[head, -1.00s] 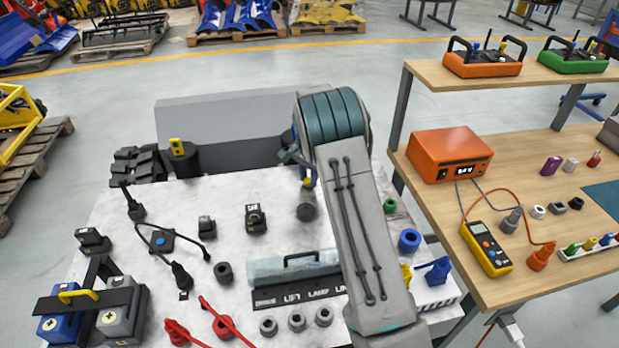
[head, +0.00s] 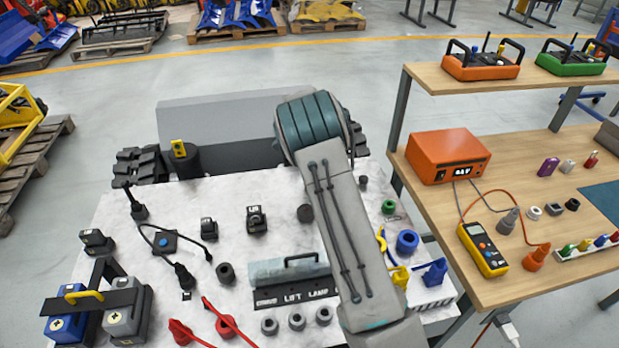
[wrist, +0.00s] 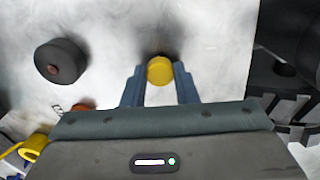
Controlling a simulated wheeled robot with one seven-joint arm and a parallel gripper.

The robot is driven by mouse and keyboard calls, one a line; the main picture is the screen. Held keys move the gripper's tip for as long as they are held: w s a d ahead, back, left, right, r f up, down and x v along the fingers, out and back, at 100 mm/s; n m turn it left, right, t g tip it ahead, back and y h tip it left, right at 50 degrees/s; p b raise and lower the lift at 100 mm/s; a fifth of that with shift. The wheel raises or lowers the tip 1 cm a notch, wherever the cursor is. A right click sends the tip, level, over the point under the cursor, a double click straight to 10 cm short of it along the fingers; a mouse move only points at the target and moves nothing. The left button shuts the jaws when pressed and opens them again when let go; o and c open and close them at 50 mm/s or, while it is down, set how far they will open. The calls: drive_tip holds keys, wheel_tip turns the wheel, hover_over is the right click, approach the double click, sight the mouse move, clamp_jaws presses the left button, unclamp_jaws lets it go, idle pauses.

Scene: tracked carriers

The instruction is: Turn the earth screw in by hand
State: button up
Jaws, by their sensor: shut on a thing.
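In the head view my arm covers the gripper and the screw.
A dark round post (wrist: 62,60) stands left of my gripper in the wrist view. In the head view, a blue ring (head: 408,241), a green cap (head: 389,207) and a yellow plug (head: 399,277) stand right of my arm. The workbench (head: 590,190) is farther right.

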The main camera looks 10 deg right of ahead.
drive_tip(key=m+p, duration=0.1)
drive_tip(key=m, duration=0.3)
drive_tip(key=shift+r, duration=0.1)
drive_tip(key=shift+w, duration=0.1)
drive_tip(key=o, duration=0.8)
